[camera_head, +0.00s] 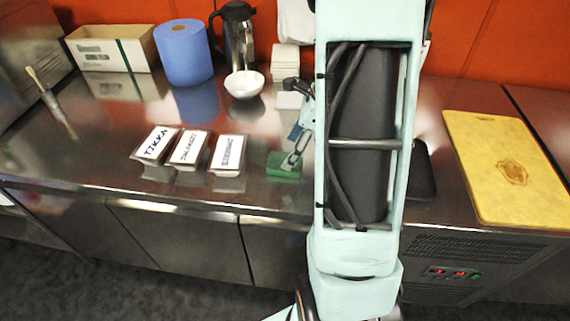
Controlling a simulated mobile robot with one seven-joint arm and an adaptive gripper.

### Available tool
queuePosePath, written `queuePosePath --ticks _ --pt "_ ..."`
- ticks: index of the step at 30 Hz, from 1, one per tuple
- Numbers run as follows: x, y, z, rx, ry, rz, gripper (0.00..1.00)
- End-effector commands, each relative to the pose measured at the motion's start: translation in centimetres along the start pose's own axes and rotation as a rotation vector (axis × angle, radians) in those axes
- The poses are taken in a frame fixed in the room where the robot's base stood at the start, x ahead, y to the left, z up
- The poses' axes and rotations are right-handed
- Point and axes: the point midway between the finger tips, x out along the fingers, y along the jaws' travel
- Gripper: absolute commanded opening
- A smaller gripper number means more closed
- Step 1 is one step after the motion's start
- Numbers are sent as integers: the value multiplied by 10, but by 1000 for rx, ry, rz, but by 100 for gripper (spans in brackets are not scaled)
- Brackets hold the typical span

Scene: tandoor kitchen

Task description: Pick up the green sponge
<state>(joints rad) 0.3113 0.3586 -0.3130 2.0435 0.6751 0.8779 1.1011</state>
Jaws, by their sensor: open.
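The green sponge (281,172) lies on the steel counter near its front edge, left of my arm. My gripper (291,160) reaches down to it from above, with the visible fingertip at the sponge's upper right part. The gripper is open. My arm hides part of the gripper, and I cannot tell whether both fingers are around the sponge or whether they touch it.
Several labelled containers (188,148) stand left of the sponge. Behind are a white bowl (244,85), blue paper roll (183,53), steel jug (238,40) and open box (112,48). A yellow cutting board (508,170) lies right. My arm hides the counter's middle.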

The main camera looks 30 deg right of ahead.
Motion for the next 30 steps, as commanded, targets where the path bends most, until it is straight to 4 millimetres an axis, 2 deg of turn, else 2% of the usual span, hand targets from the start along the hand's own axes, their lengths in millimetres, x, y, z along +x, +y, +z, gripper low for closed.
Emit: queuePosePath --ticks 3,8,30 --pt "20 3 -4 3 1 4 67" --pt "36 2 -3 1 1 1 67" --pt "42 2 -4 0 1 0 67"
